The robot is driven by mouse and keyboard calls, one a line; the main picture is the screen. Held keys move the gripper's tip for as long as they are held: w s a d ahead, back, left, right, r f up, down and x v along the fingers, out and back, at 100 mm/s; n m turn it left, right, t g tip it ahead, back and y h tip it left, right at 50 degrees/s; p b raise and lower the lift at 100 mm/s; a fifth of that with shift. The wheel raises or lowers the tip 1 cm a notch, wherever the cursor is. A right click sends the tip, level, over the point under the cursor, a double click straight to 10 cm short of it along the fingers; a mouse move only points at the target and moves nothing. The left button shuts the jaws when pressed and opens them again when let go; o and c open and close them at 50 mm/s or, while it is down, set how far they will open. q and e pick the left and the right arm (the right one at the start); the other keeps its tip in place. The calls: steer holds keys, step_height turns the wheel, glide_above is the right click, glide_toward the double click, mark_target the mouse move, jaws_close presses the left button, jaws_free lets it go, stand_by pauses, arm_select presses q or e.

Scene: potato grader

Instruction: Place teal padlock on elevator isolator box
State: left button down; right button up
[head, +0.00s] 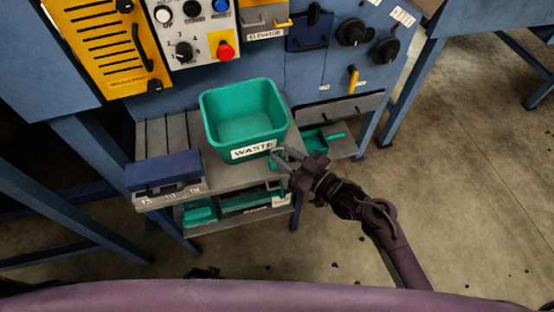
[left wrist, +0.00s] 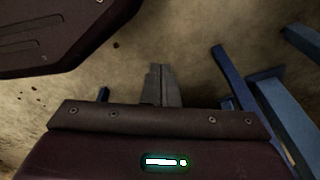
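The elevator isolator box (head: 262,17) is grey with a yellow lever, above the ELEVATOR label (head: 265,36) on the blue panel at the top of the head view. My right gripper (head: 279,155) is at the right front corner of the grey bench, beside the waste bin. Its fingers look apart. A small teal patch (head: 278,164) shows by the fingers; I cannot tell whether it is the padlock, and no padlock shows clearly. My left gripper is outside the head view; in the left wrist view its fingers (left wrist: 161,82) are together, with nothing seen between them.
A teal waste bin (head: 246,113) stands on the grey bench (head: 222,181). A dark blue box (head: 163,172) sits at the bench's left. Teal items (head: 200,213) lie on the lower shelf. A yellow guard (head: 105,45) and control box (head: 196,35) are above. Open floor lies right.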

jaws_close()
